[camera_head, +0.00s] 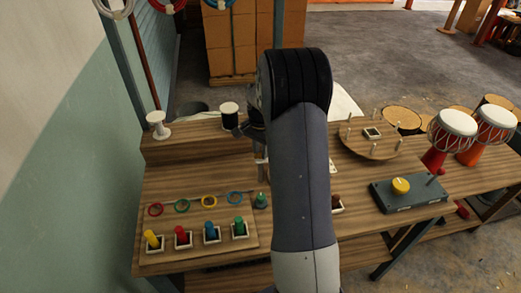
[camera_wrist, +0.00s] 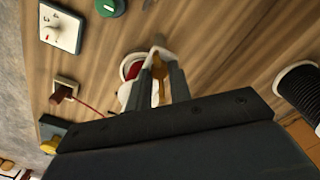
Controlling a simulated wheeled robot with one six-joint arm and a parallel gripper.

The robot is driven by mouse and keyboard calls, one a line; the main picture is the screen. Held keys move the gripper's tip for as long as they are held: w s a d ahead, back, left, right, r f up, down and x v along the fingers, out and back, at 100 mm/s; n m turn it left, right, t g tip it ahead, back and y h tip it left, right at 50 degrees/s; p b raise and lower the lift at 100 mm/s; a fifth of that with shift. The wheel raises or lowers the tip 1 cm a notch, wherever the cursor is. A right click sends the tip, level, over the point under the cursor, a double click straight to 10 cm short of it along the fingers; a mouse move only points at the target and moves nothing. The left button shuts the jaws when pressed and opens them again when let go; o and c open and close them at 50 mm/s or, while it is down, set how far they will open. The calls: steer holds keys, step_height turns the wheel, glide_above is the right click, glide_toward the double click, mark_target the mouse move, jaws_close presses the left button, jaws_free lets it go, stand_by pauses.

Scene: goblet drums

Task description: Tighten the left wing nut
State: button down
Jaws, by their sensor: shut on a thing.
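In the wrist view, my gripper (camera_wrist: 158,70) is shut on a small brass-yellow piece (camera_wrist: 157,90), seen between its two grey fingers; this looks like the wing nut. The fingertips are close to a white round part with a red inside (camera_wrist: 132,68), just behind them; whether they touch it I cannot tell. In the head view, my own arm hides the fingers and the wing nut.
A dark box with a yellow knob (camera_head: 401,186) and a round pegged board (camera_head: 370,145) stand right of my arm. Coloured pegs (camera_head: 182,236) stand at the front left. White (camera_head: 158,126) and black (camera_head: 229,116) spools stand behind. Goblet drums (camera_head: 450,125) stand far right.

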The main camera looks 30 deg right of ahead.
steer(key=shift+m+b, duration=0.55)
steer(key=shift+m, duration=2.45)
steer(key=c, duration=1.3)
jaws_free()
step_height(320, 180, up, 11)
steer(key=shift+f+b, duration=0.1)
steer(key=shift+b, duration=0.4)
